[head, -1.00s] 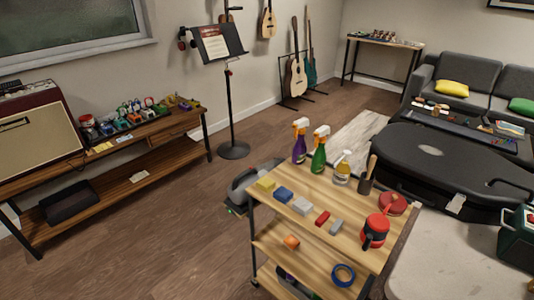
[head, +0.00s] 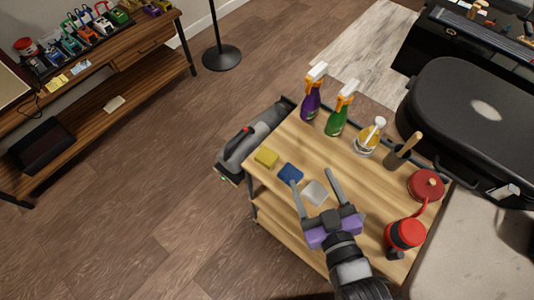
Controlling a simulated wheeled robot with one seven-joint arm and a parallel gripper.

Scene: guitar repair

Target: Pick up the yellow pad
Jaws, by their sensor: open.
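The yellow pad (head: 266,157) lies on the top shelf of the wooden cart (head: 350,179), near its left corner. A blue pad (head: 290,173) lies just to its right, and a pale grey-white pad (head: 315,192) lies further right. My gripper (head: 312,177) is open and empty, reaching over the cart from below in the head view. Its fingers appear on either side of the white pad; its height above the shelf is hard to tell. The yellow pad is up and left of the fingers, apart from them and unobstructed.
A cup with a wooden handle (head: 398,156), a red round tin (head: 426,185) and a red-black mug (head: 404,236) stand right.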

